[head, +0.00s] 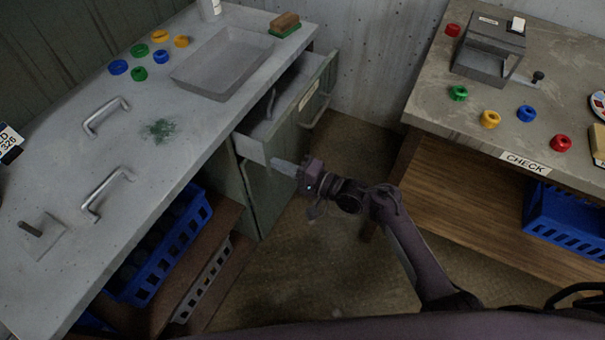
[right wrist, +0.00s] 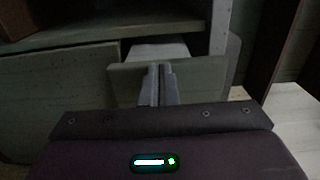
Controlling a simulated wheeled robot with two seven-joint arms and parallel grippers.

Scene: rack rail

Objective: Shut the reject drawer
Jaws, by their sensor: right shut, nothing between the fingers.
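The reject drawer (head: 317,93) stands pulled out from the right end of the grey bench. Its front carries a pale label, too small to read, and a bar handle (head: 316,112). A thin grey item lies inside. My right gripper (head: 274,164) is shut and empty, its fingertips close to the drawer's near lower corner. In the right wrist view the closed fingers (right wrist: 158,84) overlap a pale drawer panel (right wrist: 125,82). I cannot tell whether they touch it. My left gripper is not in view.
The grey bench (head: 195,130) holds a shallow tray (head: 222,62), coloured rings, a brush (head: 285,24) and metal handles. A CHECK table (head: 450,115) stands at right with rings and a device. Floor (head: 345,150) is open between them. Blue crates (head: 165,250) sit below.

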